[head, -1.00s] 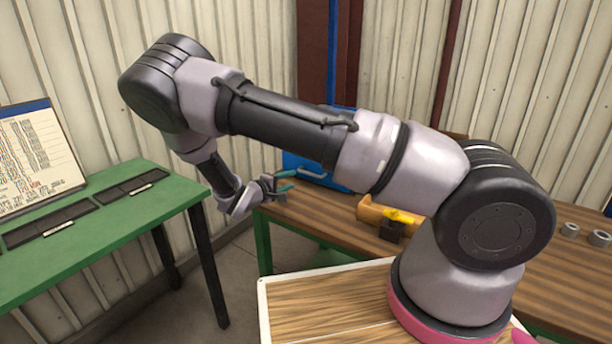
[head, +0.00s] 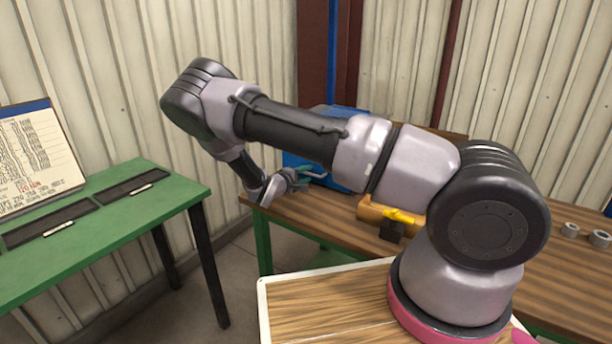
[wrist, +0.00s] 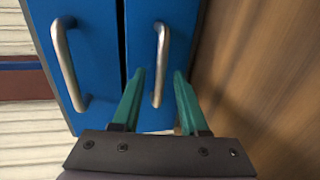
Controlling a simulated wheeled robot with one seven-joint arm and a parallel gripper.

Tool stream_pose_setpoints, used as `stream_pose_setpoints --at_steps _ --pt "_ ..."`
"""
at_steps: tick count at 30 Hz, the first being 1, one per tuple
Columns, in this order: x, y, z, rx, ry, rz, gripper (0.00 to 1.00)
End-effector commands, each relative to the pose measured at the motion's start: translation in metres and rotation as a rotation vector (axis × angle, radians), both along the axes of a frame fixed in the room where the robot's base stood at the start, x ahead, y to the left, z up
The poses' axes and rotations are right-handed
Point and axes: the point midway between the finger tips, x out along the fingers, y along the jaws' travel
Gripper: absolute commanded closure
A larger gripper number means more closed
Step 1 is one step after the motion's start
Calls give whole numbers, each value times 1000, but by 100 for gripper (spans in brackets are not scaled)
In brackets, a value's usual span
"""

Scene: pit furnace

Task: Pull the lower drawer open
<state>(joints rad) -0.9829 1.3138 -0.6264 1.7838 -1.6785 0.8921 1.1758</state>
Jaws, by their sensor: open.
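The blue drawer unit (head: 292,158) stands on the wooden bench, partly hidden behind my arm in the head view. In the wrist view its two drawer fronts appear side by side, each with a metal bar handle. The lower drawer (wrist: 187,30) is the one next to the wooden top; its handle (wrist: 161,50) lies between my green fingertips. The upper drawer's handle (wrist: 67,65) is to the left. My gripper (wrist: 159,74) is open, its fingers either side of the lower handle; I cannot tell whether they touch it. In the head view my gripper (head: 302,177) is small at the unit's front. Both drawers look shut.
The wooden bench (head: 480,240) carries a yellow-orange object (head: 400,216), a dark block (head: 391,231) and metal rings (head: 601,239). A green table (head: 110,240) with dark trays and a propped paper board (head: 37,160) stands at the left. Floor shows between them.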

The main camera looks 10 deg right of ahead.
Motion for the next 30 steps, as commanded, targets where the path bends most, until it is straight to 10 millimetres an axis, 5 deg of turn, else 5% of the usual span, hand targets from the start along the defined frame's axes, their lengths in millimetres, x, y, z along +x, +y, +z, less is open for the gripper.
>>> stream_pose_setpoints --at_steps 2,5,6,30 --pt "0 0 0 0 0 0 57" --pt "0 0 0 0 0 0 95" --pt "0 0 0 0 0 0 100" --pt "0 0 0 1 -1 0 100"
